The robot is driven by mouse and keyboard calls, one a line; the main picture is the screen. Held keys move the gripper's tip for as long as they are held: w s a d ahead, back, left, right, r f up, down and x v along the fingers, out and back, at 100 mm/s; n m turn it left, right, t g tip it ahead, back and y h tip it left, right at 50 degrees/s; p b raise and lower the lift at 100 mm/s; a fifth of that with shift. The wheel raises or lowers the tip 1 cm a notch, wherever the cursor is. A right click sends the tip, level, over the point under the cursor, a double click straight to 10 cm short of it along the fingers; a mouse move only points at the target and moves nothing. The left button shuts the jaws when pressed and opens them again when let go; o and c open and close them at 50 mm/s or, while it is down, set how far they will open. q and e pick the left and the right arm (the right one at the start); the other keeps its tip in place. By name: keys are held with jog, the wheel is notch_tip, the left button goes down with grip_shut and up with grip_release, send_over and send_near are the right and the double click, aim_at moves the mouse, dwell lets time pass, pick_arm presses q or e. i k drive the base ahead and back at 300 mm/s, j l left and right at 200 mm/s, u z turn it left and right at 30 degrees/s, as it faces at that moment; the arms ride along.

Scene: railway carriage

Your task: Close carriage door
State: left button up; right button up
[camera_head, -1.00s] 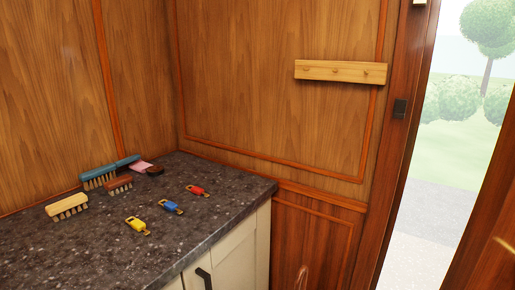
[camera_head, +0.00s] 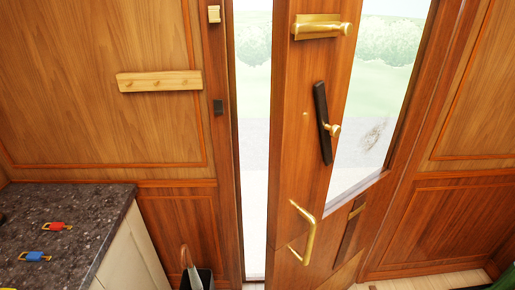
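The wooden carriage door (camera_head: 294,175) stands partly open in the head view, with a strip of outdoors visible between its left edge and the door frame (camera_head: 224,150). It carries a brass handle (camera_head: 322,27) at the top, a dark plate with a brass knob (camera_head: 323,123) in the middle and a brass pull handle (camera_head: 305,234) low down. Its glass window (camera_head: 372,110) is on the right. A small dark latch plate (camera_head: 218,107) is on the frame. Neither of my grippers shows.
A dark stone counter (camera_head: 95,215) at the left bears a red tag (camera_head: 54,227) and a blue tag (camera_head: 35,257). A dark bin (camera_head: 203,278) stands on the floor beside the frame. A wooden peg rail (camera_head: 158,81) is on the wall.

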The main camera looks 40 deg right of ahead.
aim_at(311, 244)
jog(key=z, duration=2.25)
